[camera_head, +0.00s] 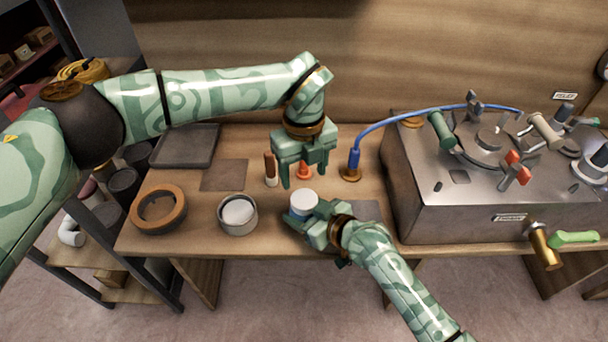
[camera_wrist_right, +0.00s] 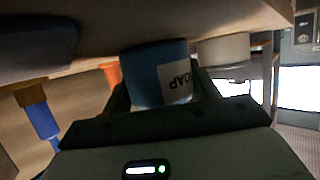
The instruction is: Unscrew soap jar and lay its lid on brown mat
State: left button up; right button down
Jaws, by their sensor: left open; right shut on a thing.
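The soap jar (camera_head: 303,204) stands upright on the wooden table, with a white lid on top and a blue body. Its blue side and a label reading "SOAP" upside down show in the right wrist view (camera_wrist_right: 158,80). My right gripper (camera_head: 309,216) is shut around the jar's body from the front right; its fingers flank the jar in the right wrist view. My left gripper (camera_head: 304,173) is open and points down, just behind and above the jar, with nothing between its fingers. The brown mat (camera_head: 223,175) lies flat and empty to the left.
A brown-topped marker (camera_head: 270,168), an orange cone (camera_head: 304,174) and a blue hose (camera_head: 354,160) stand behind. A metal machine (camera_head: 450,205) fills the right.

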aim_at(304, 198)
pick_arm(q)
jog(key=m, duration=0.6)
jog(key=shift+m, duration=0.3)
jog(key=m, duration=1.5)
jog(key=shift+m, duration=0.3)
jog(key=m, duration=1.4)
jog(key=shift+m, duration=0.3)
jog(key=m, duration=0.4)
jog(key=shift+f+m, duration=0.25)
jog(key=shift+m, duration=0.05)
notch_tip(304, 198, down, 8)
jog(key=shift+r, duration=0.25)
